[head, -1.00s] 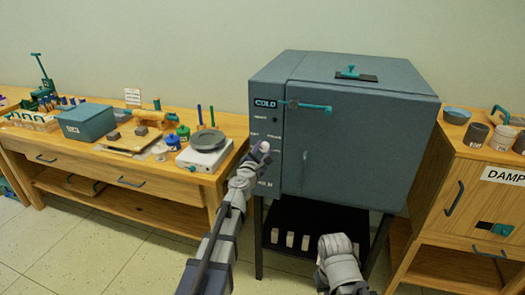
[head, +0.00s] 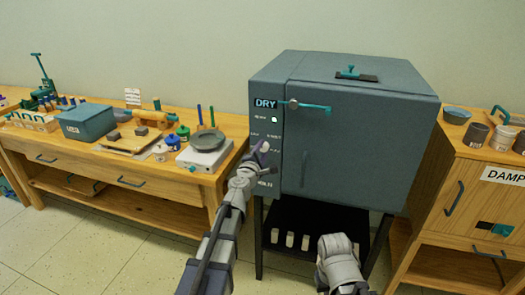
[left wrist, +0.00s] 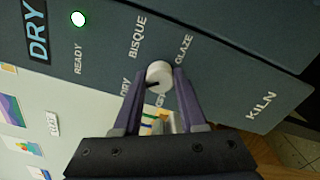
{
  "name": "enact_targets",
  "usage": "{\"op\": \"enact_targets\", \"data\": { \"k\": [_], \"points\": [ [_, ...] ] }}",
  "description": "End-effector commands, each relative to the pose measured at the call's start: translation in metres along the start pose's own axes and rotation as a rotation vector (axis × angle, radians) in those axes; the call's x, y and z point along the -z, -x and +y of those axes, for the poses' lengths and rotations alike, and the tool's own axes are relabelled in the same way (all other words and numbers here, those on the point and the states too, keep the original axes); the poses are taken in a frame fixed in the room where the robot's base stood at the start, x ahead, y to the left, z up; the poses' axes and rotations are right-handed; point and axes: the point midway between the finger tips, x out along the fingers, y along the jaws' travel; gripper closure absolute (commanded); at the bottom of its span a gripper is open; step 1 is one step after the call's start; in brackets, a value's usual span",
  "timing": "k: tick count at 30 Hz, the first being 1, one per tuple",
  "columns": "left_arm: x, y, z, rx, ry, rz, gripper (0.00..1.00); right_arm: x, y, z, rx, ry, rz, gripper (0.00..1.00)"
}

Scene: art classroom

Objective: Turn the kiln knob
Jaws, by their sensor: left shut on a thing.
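The kiln (head: 365,140) is a grey-blue box on a dark stand. Its small display (head: 266,103) reads DRY, and the ready light (head: 275,119) below is lit. The white round kiln knob (left wrist: 159,72) is on the kiln's front panel, with BISQUE and GLAZE printed around it and a partly covered DRY label. A dark mark on the knob points toward the DRY side. My left gripper (left wrist: 160,82) is shut on the knob, one finger on each side. In the head view its fingers (head: 261,152) reach the panel and partly cover the knob.
A teal door handle (head: 313,108) sticks out right of the display. A wooden bench (head: 120,195) with a white scale (head: 203,160) stands close on the left. A damp cabinet (head: 475,200) is on the right.

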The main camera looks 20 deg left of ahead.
Motion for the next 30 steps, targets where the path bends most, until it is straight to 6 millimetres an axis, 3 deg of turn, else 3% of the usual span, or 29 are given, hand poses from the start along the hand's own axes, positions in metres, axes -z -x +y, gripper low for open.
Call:
{"op": "enact_targets", "data": {
  "k": [8, 9, 16, 25, 30],
  "points": [
    [0.000, 0.000, 0.000, 0.001, 0.000, -0.001, 1.00, 0.000, 0.000, 0.000, 0.000, 0.000, 0.000, 1.00],
    [0.000, 0.001, 0.000, 0.001, 0.001, -0.001, 0.55, 0.000, 0.000, 0.000, 0.000, 0.000, 0.000, 1.00],
    [0.000, 0.000, 0.000, 0.000, 0.001, -0.001, 0.29, 0.000, 0.000, 0.000, 0.000, 0.000, 0.000, 1.00],
    [0.000, 0.002, 0.000, 0.000, 0.001, 0.000, 0.29, 0.000, 0.000, 0.000, 0.000, 0.000, 0.000, 1.00],
    [0.000, 0.015, 0.000, 0.000, 0.001, 0.000, 0.29, 0.000, 0.000, 0.000, 0.000, 0.000, 0.000, 1.00]
  ]
}}
